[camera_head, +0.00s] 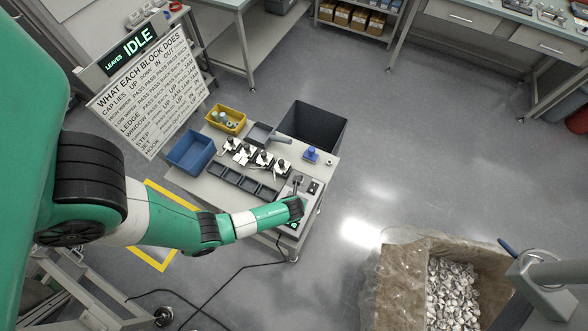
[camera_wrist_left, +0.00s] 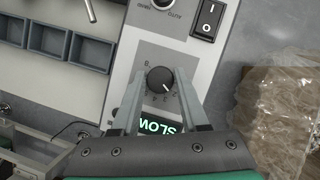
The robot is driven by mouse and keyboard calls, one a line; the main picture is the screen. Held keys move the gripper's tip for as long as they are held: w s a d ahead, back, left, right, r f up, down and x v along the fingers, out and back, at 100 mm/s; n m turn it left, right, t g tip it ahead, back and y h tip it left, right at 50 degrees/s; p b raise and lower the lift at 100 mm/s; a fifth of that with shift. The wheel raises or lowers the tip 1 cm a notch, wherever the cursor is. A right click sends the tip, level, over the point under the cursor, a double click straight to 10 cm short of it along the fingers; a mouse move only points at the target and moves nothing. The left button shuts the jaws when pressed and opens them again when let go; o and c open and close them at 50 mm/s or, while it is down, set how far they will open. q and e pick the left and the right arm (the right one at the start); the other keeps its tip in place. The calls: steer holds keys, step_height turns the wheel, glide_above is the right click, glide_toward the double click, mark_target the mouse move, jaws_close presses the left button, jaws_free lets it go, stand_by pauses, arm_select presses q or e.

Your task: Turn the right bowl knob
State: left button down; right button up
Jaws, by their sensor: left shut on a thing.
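In the left wrist view a round black knob (camera_wrist_left: 160,79) with a white pointer mark and printed scale marks sits on a light grey control panel (camera_wrist_left: 126,66). My left gripper (camera_wrist_left: 160,76) has one finger on each side of this knob and is shut on it. Its label begins with "B"; the rest is hidden. A lit green display (camera_wrist_left: 157,126) below it reads SLOW, upside down. In the head view my left arm reaches the panel at the table's right end; its wrist hides the knob there. My right gripper is not in view.
Another knob (camera_wrist_left: 162,4) and a black I/O rocker switch (camera_wrist_left: 208,19) are further up the panel. Dark trays (camera_head: 223,172), a blue bin (camera_head: 190,150), a yellow bin (camera_head: 226,118) and several small fixtures crowd the table. Floor to its right is clear before a large box (camera_head: 398,275).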

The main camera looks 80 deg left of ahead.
arm_select(q)
steer(key=m+p, duration=0.2)
steer(key=shift+s+r+m+t+h, duration=0.1)
steer(key=shift+r+m+t+h, duration=0.1)
steer(key=shift+m+t+h, duration=0.15)
steer(key=shift+f+m+t+p, duration=0.15)
steer(key=shift+m+t+p, duration=0.4)
steer(key=shift+m+p, duration=0.7)
steer(key=shift+c, duration=2.1)
jaws_free()
steer(key=p+v, duration=0.6)
steer(key=v, duration=0.5)
steer(key=shift+a+r, duration=0.15)
steer(key=shift+r, duration=0.2)
